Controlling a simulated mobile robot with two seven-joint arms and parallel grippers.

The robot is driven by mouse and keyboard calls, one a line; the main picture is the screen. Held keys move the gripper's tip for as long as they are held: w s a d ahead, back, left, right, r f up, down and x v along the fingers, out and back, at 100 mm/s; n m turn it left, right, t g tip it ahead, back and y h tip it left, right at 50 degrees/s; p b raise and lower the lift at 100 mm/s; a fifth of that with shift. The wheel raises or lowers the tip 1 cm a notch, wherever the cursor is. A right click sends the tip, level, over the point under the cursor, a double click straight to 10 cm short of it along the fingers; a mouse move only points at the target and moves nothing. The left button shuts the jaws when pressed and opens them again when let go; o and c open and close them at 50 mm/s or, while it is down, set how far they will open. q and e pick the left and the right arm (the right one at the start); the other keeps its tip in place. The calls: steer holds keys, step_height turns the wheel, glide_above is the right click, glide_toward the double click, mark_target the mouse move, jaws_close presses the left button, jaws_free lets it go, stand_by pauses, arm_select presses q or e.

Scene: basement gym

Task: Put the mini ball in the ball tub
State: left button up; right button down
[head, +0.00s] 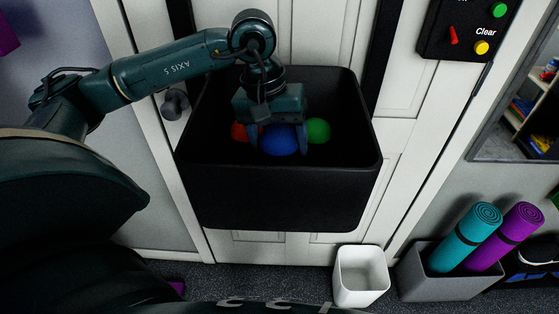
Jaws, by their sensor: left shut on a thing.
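The ball tub (278,195) is a black, open-topped square bin in front of a white door, in the middle of the head view. My left gripper (278,143) reaches down inside its opening, shut on a blue mini ball (279,141). One finger shows on each side of the ball. A red ball (240,132) shows to the left, partly hidden by the gripper, and a green ball (318,130) to the right, both inside the tub. I cannot tell whether the blue ball touches the tub floor. My right gripper is out of view.
A small white bin (361,276) stands on the floor below the tub. A grey box (449,274) with a teal rolled mat (466,236) and a purple one (508,236) is at right. A black button panel (466,29) is at upper right, a doorknob (174,103) left of the tub.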

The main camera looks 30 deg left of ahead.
mark_target(271, 127)
arm_select(q)
step_height(271, 127, down, 5)
steer(key=shift+f, duration=0.4)
steer(key=o, duration=1)
steer(key=shift+r, duration=0.15)
steer(key=shift+c, duration=0.2)
steer(key=shift+r, duration=0.15)
steer(key=shift+w+r, duration=0.1)
steer(key=shift+r, duration=0.25)
steer(key=r, duration=0.3)
steer(key=a+r, duration=0.1)
steer(key=r, duration=0.3)
steer(key=s+a+r, duration=0.1)
steer(key=r, duration=0.3)
